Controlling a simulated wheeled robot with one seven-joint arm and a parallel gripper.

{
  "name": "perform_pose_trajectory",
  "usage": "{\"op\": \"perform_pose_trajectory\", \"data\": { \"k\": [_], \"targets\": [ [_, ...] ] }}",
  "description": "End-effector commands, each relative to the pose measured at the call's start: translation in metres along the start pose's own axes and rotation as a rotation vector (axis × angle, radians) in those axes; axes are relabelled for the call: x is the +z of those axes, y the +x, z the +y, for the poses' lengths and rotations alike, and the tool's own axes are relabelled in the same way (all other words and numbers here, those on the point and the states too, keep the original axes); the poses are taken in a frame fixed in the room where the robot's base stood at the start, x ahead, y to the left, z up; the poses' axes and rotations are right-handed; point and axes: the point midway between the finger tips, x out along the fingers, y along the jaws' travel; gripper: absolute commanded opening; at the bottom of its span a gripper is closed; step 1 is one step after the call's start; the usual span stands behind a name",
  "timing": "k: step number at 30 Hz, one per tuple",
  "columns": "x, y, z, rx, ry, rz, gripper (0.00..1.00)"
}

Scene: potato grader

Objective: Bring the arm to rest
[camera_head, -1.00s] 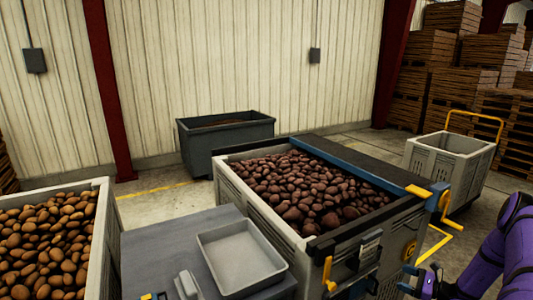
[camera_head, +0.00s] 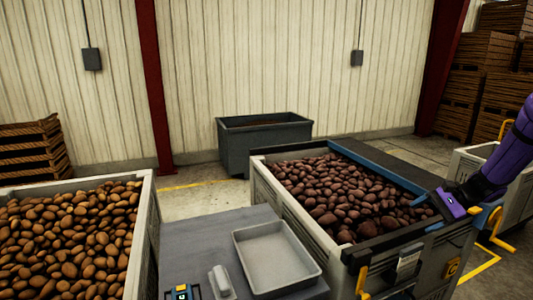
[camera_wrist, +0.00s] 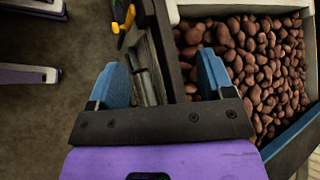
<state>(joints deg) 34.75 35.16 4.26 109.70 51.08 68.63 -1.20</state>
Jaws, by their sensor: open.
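My gripper (camera_wrist: 163,85) is open and empty in the wrist view, its two blue fingers wide apart above the dark edge of the potato-filled bin. In the head view my purple arm comes in from the right, and my gripper (camera_head: 424,199) is over the right front part of that bin (camera_head: 305,222). Its fingertips are too small there to make out clearly. Reddish-brown potatoes (camera_head: 345,195) fill the bin, and they also show on the right of the wrist view (camera_wrist: 262,60).
A crate (camera_head: 148,235) of lighter potatoes stands at left. A grey table (camera_head: 185,245) between the bins holds an empty tray (camera_head: 275,258) and small devices (camera_head: 220,282). A dark tub (camera_head: 262,140) stands behind, a grey cart (camera_head: 470,160) at right. Yellow handles (camera_head: 362,280) stick out in front.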

Motion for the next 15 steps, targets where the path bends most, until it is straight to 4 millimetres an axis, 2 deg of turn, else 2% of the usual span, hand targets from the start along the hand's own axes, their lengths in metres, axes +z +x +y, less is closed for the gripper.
{"op": "perform_pose_trajectory", "data": {
  "k": [1,6,15],
  "targets": [
    [0.021,-0.003,-0.007,0.035,-0.044,0.02,0.74],
    [0.082,-0.008,-0.016,0.147,-0.173,0.081,0.74],
    [0.183,-0.019,-0.013,0.32,-0.407,0.201,0.74]
  ]
}}
